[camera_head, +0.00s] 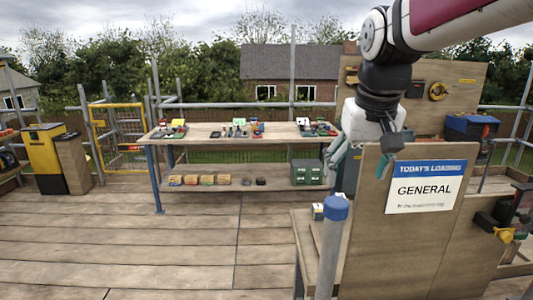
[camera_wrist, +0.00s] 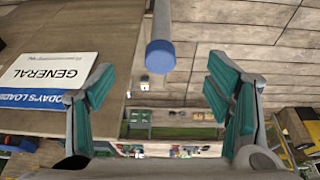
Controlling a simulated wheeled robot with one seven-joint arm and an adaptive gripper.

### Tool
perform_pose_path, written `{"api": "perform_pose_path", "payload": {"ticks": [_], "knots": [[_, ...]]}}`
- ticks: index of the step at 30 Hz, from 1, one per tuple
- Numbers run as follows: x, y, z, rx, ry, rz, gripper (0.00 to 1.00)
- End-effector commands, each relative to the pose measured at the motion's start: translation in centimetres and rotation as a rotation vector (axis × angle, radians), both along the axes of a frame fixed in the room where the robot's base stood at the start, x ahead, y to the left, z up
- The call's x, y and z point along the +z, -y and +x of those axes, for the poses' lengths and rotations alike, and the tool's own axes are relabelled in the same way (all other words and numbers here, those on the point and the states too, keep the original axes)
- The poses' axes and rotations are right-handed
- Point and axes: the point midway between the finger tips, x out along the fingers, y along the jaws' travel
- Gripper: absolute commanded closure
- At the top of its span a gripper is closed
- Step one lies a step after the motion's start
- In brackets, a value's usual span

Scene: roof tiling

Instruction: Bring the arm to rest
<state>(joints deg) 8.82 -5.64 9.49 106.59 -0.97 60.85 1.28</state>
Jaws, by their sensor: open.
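My gripper (camera_head: 362,162) hangs at the end of my arm in the head view, just left of and in front of the upper part of a wooden board, partly over its edge. In the wrist view my gripper (camera_wrist: 165,92) shows two teal-padded fingers spread wide apart. Nothing is held between them. The board (camera_head: 370,230) carries a sign (camera_head: 426,186) reading "GENERAL", which also shows at the left of the wrist view (camera_wrist: 45,75).
A blue-capped post (camera_head: 334,208) stands close below my gripper. A workbench (camera_head: 215,139) with tools and a lower shelf stands behind. A yellow-black cabinet (camera_head: 45,158) and yellow gate (camera_head: 118,135) are at left. The plank floor (camera_head: 120,240) at front left is clear.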

Motion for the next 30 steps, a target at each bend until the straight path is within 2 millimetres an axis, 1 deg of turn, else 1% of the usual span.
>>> {"api": "perform_pose_path", "payload": {"ticks": [1,3,5,9,12,15,18,21,30], "knots": [[0.3,-0.1,-2.1,0.002,0.018,-0.007,0.27],[0.1,-0.1,-4.8,0.0,0.039,-0.013,0.27],[-0.2,-0.1,-7.0,0.001,0.056,-0.015,0.27],[-1.4,0.1,-12.0,0.001,0.099,-0.012,0.27],[-2.7,0.2,-15.1,0.003,0.127,-0.003,0.27],[-4.1,0.3,-17.5,0.005,0.15,0.008,0.27],[-5.2,0.3,-19.1,0.007,0.165,0.018,0.27],[-5.8,0.4,-19.9,0.009,0.174,0.024,0.27],[-6.0,0.3,-20.2,0.009,0.175,0.026,0.27]]}}
